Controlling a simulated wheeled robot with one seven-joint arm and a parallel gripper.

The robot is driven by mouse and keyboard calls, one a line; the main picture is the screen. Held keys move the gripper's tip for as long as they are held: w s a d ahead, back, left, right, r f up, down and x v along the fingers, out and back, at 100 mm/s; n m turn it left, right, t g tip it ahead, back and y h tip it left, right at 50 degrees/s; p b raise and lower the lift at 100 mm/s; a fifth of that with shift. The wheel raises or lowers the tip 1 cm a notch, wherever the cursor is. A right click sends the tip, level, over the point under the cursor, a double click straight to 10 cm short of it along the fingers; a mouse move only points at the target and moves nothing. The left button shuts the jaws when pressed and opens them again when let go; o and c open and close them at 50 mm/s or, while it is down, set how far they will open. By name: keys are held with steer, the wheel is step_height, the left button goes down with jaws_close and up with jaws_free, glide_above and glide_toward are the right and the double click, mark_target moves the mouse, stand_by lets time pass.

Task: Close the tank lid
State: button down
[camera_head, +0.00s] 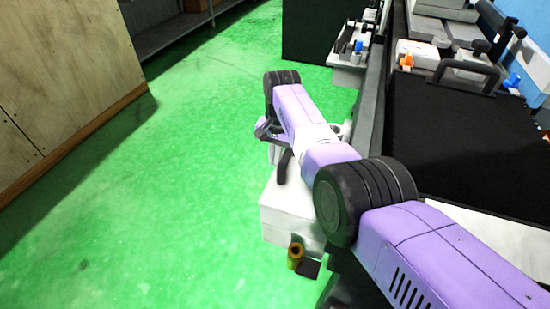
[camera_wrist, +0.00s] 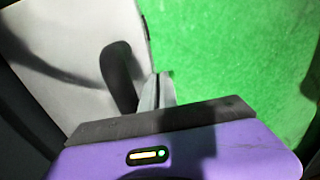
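The white tank (camera_head: 285,215) stands on the green floor beside the machine, partly hidden by my arm in the head view. A black curved handle (camera_head: 284,167) shows at its upper part, below my forearm. In the wrist view, the pale lid panel (camera_wrist: 75,35) fills the upper left, and the black handle (camera_wrist: 120,78) stands out from it. My gripper (camera_wrist: 158,82) has its two grey fingers close together, just right of the handle, with nothing seen between them. I cannot tell whether a finger touches the handle. The lid's angle is largely hidden behind my arm.
A yellow-brown cylindrical fitting (camera_head: 295,256) sits at the tank's front base. The machine's dark bed (camera_head: 460,130) lies to the right. A wooden cabinet (camera_head: 60,80) stands at the left. Green floor (camera_head: 170,190) is clear between the cabinet and the tank.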

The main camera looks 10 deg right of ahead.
steer(key=shift+s+f, duration=0.15)
steer(key=shift+f, duration=0.05)
